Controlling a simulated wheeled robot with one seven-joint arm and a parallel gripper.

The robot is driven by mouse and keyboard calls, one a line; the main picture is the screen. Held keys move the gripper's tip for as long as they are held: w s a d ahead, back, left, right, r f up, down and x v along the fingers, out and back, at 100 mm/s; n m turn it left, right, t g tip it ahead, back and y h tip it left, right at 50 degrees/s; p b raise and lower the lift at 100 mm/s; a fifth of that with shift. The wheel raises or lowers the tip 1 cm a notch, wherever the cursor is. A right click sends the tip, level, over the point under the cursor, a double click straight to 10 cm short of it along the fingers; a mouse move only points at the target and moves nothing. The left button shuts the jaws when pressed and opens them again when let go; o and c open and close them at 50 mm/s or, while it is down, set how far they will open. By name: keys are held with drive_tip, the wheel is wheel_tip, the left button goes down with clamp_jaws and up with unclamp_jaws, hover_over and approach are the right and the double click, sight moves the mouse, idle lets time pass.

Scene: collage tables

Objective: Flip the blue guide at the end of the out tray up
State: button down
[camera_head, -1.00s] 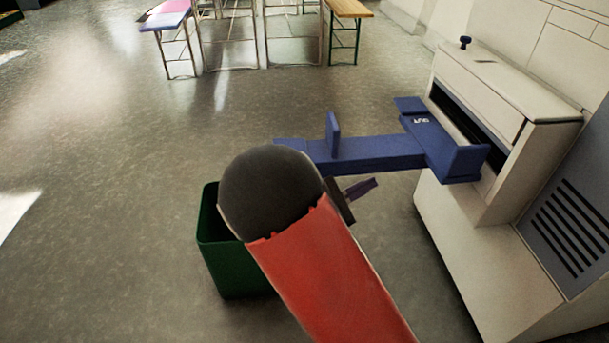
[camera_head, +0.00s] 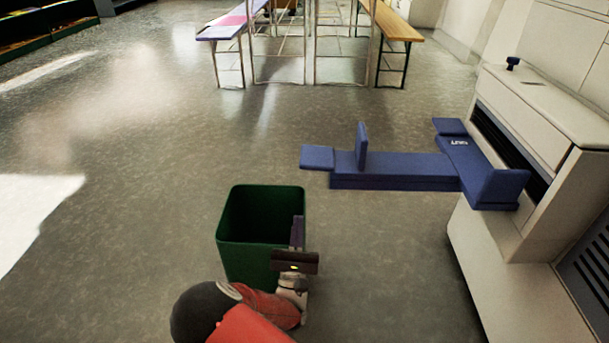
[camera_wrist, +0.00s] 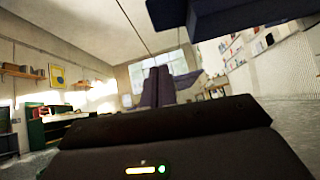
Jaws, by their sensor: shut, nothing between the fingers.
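The blue out tray (camera_head: 400,170) sticks out to the left from the side of the pale machine. At its left end the blue guide (camera_head: 317,157) lies flat, level with the tray. A separate blue plate (camera_head: 361,147) stands upright on the tray, a little in from that end. My gripper (camera_head: 298,222) is shut and empty, in front of and below the tray end in the head view, apart from it. Its fingers (camera_wrist: 158,88) show together in the wrist view. A dark blue underside, apparently the tray (camera_wrist: 235,14), hangs above them there.
A green bin (camera_head: 262,215) stands on the floor directly behind and left of my gripper. The pale machine (camera_head: 545,110) fills the right side. Tables and benches (camera_head: 395,30) stand at the back. The floor (camera_head: 390,250) below the tray is clear.

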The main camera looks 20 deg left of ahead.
sight(317, 157)
drive_tip(key=s+d+r+x, duration=0.1)
drive_tip(key=s+r+x, duration=0.1)
drive_tip(key=x, duration=1)
drive_tip(key=shift+w+r+b, duration=0.35)
drive_tip(key=shift+b, duration=0.1)
drive_tip(key=shift+a+r+m, duration=0.1)
drive_tip(key=shift+a+m, duration=0.1)
drive_tip(key=shift+m, duration=0.1)
